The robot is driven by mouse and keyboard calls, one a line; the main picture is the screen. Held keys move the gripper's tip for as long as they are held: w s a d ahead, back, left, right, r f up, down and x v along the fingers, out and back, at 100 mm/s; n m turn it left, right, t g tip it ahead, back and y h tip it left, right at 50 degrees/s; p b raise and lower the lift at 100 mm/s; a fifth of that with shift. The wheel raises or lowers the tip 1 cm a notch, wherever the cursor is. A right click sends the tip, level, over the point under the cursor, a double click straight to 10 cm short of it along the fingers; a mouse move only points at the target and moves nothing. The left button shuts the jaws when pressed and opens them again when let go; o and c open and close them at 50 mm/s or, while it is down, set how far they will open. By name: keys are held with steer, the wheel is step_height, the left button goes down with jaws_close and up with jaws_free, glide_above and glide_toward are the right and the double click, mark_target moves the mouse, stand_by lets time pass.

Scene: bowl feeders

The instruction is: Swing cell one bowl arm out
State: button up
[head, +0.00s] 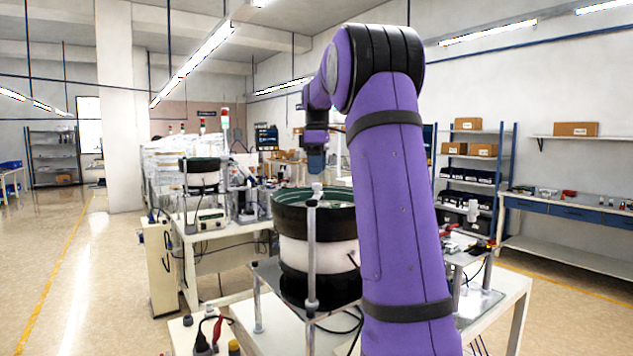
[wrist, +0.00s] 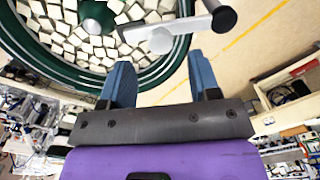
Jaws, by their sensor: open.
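Cell one's bowl feeder (head: 318,250), a black and white drum with a green inside, stands ahead of me, partly hidden behind my arm. In the wrist view its green bowl (wrist: 38,60) holds many pale cubes. A silver post (head: 312,255) rises at the bowl's near side. In the wrist view a silver bowl arm (wrist: 185,27) with a black end (wrist: 223,18) shows beyond my fingertips, its inner end over the bowl rim. My gripper (head: 316,172) points down just above the post top. Its blue fingers (wrist: 158,60) are open with nothing held between them; contact is not visible.
A second bowl feeder (head: 202,175) stands on a white bench further back left. Shelves with boxes (head: 475,150) line the right. Open floor (head: 80,270) lies at the left.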

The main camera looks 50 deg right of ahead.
mark_target(317, 184)
steer(key=shift+f, duration=2.05)
jaws_close()
